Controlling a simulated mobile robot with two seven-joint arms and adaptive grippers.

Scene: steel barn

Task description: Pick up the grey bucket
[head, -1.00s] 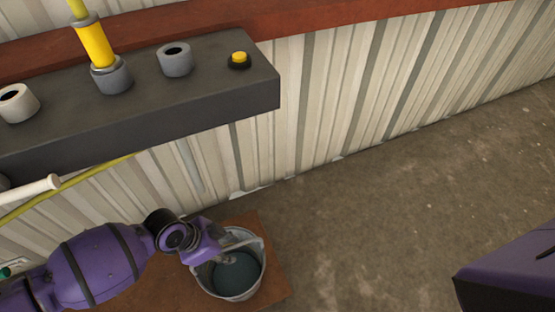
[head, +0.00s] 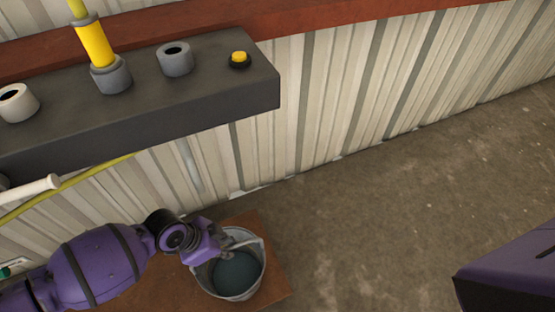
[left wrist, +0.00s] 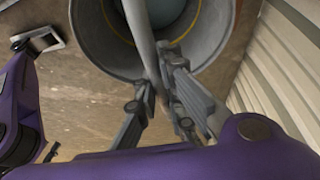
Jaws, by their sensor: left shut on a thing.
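The grey bucket (head: 239,292) stands upright on a brown wooden surface at the bottom of the head view, with a dark blue-grey inside. My left gripper (head: 228,252) reaches over its rim from the left. In the left wrist view the gripper's fingers (left wrist: 158,78) are shut on the bucket's handle, a pale bar running across the opening. The bucket (left wrist: 215,52) fills the upper middle of that view. My right gripper is not in view.
The brown wooden surface (head: 275,288) lies under the bucket. A dark shelf (head: 200,100) with grey cups, a yellow cylinder (head: 95,45) and a yellow button (head: 239,57) juts from the corrugated wall above.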

